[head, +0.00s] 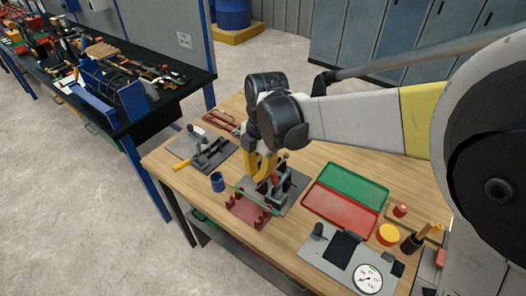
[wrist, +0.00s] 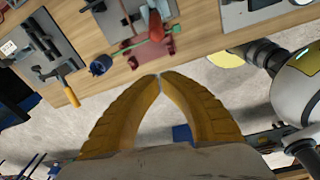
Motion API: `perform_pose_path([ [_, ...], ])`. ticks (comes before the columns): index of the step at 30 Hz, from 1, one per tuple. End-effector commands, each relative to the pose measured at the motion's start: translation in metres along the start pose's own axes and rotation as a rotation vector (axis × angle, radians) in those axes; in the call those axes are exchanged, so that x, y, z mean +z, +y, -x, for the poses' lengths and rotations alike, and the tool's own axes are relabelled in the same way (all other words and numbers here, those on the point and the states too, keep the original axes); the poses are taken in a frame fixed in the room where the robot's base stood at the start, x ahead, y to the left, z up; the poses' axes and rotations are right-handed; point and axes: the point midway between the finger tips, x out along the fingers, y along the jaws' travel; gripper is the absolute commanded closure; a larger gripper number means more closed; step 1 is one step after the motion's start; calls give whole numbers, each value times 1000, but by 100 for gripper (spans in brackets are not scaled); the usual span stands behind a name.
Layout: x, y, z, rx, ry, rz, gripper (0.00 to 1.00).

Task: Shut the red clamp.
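The red clamp (head: 275,179) stands on a grey plate on the wooden table, with its red handle roughly upright in the head view. In the wrist view the red handle (wrist: 155,24) shows near the top, above a thin green rod. A dark red notched rack (head: 247,208) is in front of the clamp, with the green rod across it. My gripper (head: 262,178) has yellow fingers and hangs beside the clamp, hiding part of it. In the wrist view the fingertips of my gripper (wrist: 158,77) meet with nothing between them. I cannot tell whether they touch the clamp.
A second clamp with an orange-yellow handle (head: 183,164) stands at left. A blue cup (head: 217,181) is near the rack. To the right are a green and red tray (head: 345,197), a dial gauge (head: 368,279) and a yellow-lidded jar (head: 388,234). Bare table shows between them.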

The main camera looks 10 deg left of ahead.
Motion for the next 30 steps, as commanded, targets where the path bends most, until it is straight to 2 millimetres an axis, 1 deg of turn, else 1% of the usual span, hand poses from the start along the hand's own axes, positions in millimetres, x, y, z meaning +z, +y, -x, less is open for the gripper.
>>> perform_pose_path([
  [1,0,0,-14,0,0,1,100],
  [3,0,0,-30,0,1,0,100],
  [9,0,1,-71,0,1,-2,100],
  [10,2,0,-73,0,1,-3,100],
  [12,16,0,-65,0,1,-7,100],
  [15,27,0,-60,0,2,-4,100],
  [18,34,0,-58,0,2,-5,100],
  [22,37,0,-56,0,2,-3,100],
  [30,38,0,-55,0,2,-3,100],
])
